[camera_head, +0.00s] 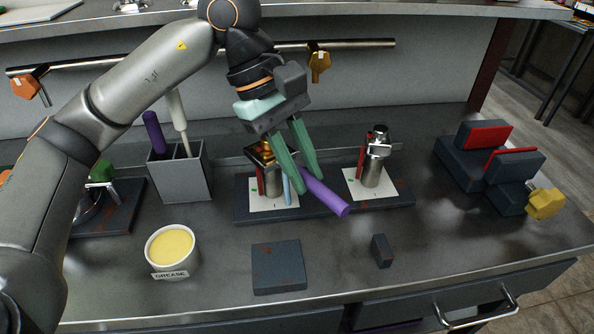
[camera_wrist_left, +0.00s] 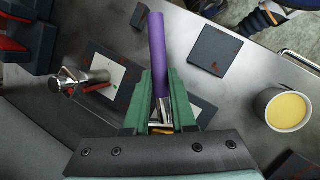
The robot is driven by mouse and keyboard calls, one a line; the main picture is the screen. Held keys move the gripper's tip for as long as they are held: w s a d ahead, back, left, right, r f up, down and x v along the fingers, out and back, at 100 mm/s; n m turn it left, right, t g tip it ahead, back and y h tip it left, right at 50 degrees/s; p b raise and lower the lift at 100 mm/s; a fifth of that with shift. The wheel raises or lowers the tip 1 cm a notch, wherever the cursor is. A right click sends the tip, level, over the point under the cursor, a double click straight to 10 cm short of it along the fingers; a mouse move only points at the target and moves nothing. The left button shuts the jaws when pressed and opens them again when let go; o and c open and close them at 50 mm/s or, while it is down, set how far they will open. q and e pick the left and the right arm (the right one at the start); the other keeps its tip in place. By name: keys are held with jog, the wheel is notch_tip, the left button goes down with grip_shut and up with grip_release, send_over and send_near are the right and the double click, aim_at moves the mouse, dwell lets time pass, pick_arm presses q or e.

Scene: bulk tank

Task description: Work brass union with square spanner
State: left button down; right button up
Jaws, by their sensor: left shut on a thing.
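My left gripper (camera_head: 302,180) has its green fingers shut on a purple-handled tool, taken to be the square spanner (camera_head: 325,193). The handle points down and to the right; in the left wrist view the purple handle (camera_wrist_left: 157,50) extends beyond the fingers. The brass union (camera_head: 264,153) stands upright on the left white plate, just left of the fingers and partly hidden by them. Whether the tool's head touches the union cannot be told. A steel fitting (camera_head: 377,158) stands on the right white plate.
A grease tub (camera_head: 171,249) stands at the front left. A grey holder (camera_head: 183,180) behind it holds another purple-handled tool and a white one. A dark pad (camera_head: 279,268) and a small block (camera_head: 382,251) lie in front. A red-jawed vise (camera_head: 492,166) stands at right.

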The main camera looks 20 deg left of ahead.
pick_arm(q)
jog(key=shift+w+d+n+t+b, duration=0.3)
jog(key=shift+w+n+t, duration=0.2)
jog(key=shift+w+n, duration=0.5)
jog(key=shift+w+d+n+t+b, duration=0.3)
jog(key=shift+w+n+t, duration=0.3)
jog(key=shift+n, duration=0.7)
jog(key=shift+s+m, duration=0.15)
jog(key=shift+m, duration=0.15)
jog(key=shift+r, duration=0.15)
notch_tip(320, 180, up, 7)
jog(key=p, duration=0.5)
dwell(0.4)
